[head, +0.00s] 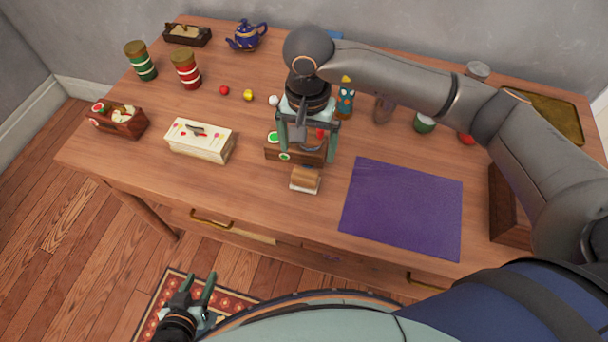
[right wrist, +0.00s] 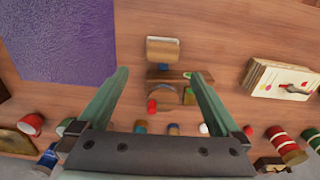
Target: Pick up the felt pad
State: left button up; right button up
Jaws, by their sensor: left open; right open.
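A small block with a brown wooden top and a pale, felt-like lower layer (head: 305,180) lies on the table in front of a small wooden box; it also shows in the right wrist view (right wrist: 163,50), just beyond my fingertips. I take it as the felt pad. My right gripper (head: 308,150) is open and empty above the wooden box (head: 283,154), pointing down; in the right wrist view its fingers (right wrist: 161,75) spread either side of that box. My left gripper (head: 197,283) is open and empty, low in front of the table, over the rug.
A flat purple mat (head: 403,208) lies to the right of the block. A cream box (head: 200,140) stands to the left. Jars, a blue teapot (head: 246,37) and small balls stand behind.

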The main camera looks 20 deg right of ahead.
aim_at(305, 173)
jog(key=f, duration=1)
jog(key=shift+s+a+p, duration=0.15)
jog(key=shift+a+p, duration=0.1)
jog(key=shift+p, duration=0.1)
jog(key=c, duration=1.3)
jog(key=shift+o, duration=0.2)
jog(key=shift+r, duration=0.15)
